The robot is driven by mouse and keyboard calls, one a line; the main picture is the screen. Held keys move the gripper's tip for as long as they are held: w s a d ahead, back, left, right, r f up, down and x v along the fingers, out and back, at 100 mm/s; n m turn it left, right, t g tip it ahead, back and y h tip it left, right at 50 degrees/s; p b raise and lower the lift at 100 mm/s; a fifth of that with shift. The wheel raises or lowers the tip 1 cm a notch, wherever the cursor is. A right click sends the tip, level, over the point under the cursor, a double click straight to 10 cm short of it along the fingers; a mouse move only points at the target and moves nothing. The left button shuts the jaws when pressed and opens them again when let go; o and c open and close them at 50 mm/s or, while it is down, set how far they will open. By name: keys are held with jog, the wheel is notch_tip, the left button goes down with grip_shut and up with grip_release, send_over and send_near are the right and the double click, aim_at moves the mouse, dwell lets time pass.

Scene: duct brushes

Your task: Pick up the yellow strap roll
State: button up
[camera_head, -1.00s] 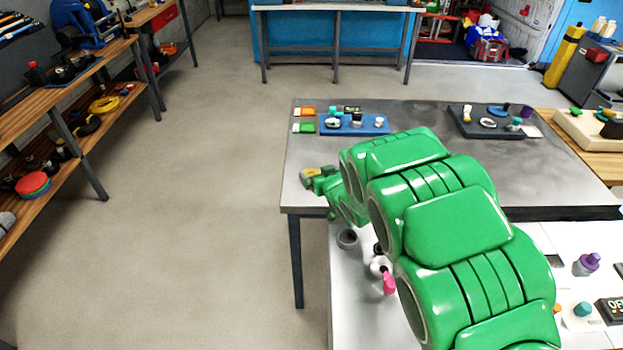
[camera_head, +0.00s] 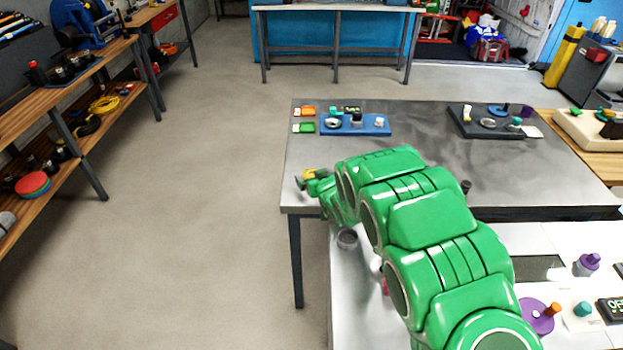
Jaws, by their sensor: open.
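My green arm reaches from the lower right to the left edge of the grey metal table. My gripper (camera_head: 301,183), small and partly hidden by its own arm, is at that edge with its jaws open. A small yellow patch (camera_head: 311,174) shows right at the gripper; I cannot tell whether it is the strap roll or part of the gripper. I cannot make out contact there. A yellow coil (camera_head: 103,104) lies on the left bench's lower shelf, far from my gripper. No other clear yellow roll shows; my arm hides part of the table.
A blue tray (camera_head: 377,127) with small parts and orange and green pieces sit at the table's back left. A dark tray (camera_head: 470,128) is at back right. The floor at left is clear.

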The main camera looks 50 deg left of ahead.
jog(key=shift+x, duration=0.85)
jog(key=shift+w+a+f, duration=0.15)
jog(key=shift+a, duration=0.25)
jog(key=c, duration=1.1)
jog(key=shift+c, duration=0.2)
jog(key=shift+r, duration=0.7)
jog(key=s+d+r, duration=0.8)
jog(key=d+r, duration=0.3)
jog(key=shift+d+r, duration=0.3)
